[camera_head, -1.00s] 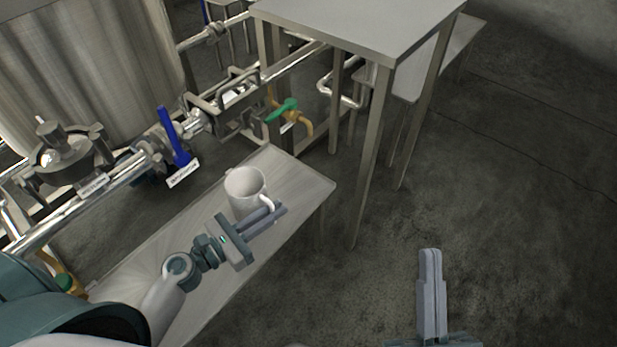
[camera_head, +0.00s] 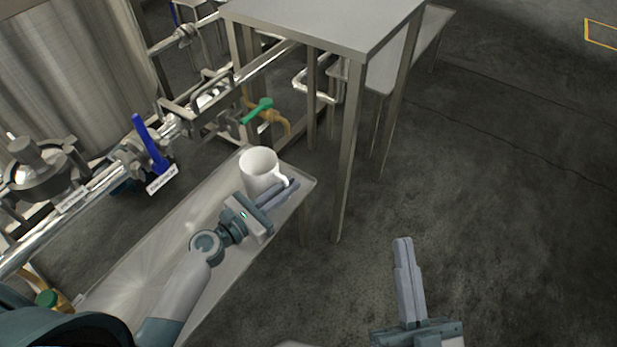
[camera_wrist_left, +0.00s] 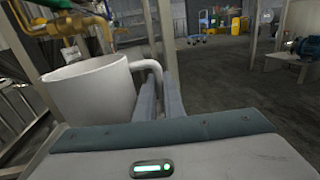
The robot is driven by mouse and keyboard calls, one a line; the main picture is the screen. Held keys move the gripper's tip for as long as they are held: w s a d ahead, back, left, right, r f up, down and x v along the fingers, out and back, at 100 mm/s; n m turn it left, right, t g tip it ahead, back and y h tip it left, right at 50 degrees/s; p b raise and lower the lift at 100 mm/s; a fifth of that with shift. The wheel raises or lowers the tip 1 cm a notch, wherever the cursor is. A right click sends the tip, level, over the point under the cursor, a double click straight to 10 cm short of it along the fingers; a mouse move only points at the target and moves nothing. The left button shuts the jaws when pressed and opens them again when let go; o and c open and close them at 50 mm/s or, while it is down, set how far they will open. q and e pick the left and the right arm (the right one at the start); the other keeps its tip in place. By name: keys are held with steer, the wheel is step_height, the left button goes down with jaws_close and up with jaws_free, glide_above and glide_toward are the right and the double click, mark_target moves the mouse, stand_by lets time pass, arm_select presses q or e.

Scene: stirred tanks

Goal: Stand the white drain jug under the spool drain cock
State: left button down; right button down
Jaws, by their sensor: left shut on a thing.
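The white drain jug (camera_head: 259,171) is upright over the right end of the narrow steel bench; I cannot tell if its base touches it. My left gripper (camera_head: 280,192) is shut on the jug's handle, and the jug (camera_wrist_left: 92,92) also shows in the left wrist view with the handle between the fingers (camera_wrist_left: 164,98). The spool drain cock, with a green lever (camera_head: 258,110) and a brass outlet (camera_head: 283,124), is just behind the jug, slightly higher. My right gripper (camera_head: 402,262) is over the floor at lower right, fingers together, empty.
The narrow steel bench (camera_head: 150,262) runs from lower left to the jug. A taller steel table (camera_head: 325,22) stands behind at right. A pipe with a blue-lever valve (camera_head: 150,145) runs along the left, beside a large tank (camera_head: 70,65). The floor at right is clear.

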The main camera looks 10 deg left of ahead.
arm_select(q)
steer(key=x, duration=0.8)
arm_select(e)
steer(key=shift+w+f, duration=0.1)
